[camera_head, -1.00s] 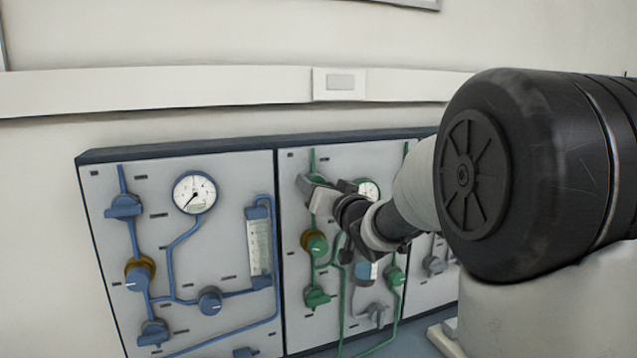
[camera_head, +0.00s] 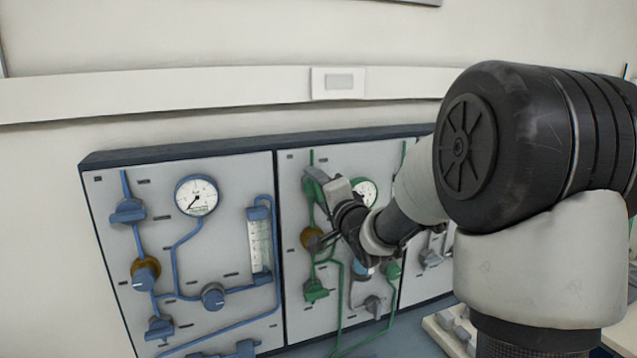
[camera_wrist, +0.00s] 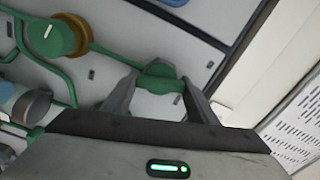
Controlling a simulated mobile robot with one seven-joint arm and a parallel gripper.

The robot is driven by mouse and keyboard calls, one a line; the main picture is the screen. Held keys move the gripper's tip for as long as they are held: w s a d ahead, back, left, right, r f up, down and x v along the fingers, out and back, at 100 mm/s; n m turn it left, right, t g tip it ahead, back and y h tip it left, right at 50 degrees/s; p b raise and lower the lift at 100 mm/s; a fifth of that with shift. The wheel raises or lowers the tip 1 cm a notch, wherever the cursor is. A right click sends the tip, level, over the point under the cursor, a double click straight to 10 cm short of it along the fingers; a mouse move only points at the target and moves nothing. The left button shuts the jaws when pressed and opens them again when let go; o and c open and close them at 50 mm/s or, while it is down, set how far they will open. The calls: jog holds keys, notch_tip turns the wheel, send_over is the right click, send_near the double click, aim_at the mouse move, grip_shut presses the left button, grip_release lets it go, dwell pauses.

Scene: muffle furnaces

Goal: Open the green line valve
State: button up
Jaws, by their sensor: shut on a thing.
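The green line valve handle (camera_head: 314,182) is at the top of the green pipe on the middle panel. My gripper (camera_head: 328,189) is at this handle and partly covers it in the head view. In the wrist view, the green handle (camera_wrist: 159,72) sits between the two fingers of my gripper (camera_wrist: 159,85), which are shut on it. The handle's exact angle to the pipe is hard to tell, because the fingers hide part of it.
A green knob with a brown collar (camera_wrist: 62,38) sits close by on the same line. A lower green valve (camera_head: 316,291) and a round gauge (camera_head: 364,190) are on the same panel. The blue-piped panel (camera_head: 240,180) is to the left. A pale wall rail (camera_head: 240,87) runs above.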

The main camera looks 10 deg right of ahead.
jog(key=shift+m+p, duration=0.65)
jog(key=shift+m, duration=0.95)
jog(key=o, duration=1)
jog(key=shift+o, duration=0.2)
jog(key=shift+f, duration=0.1)
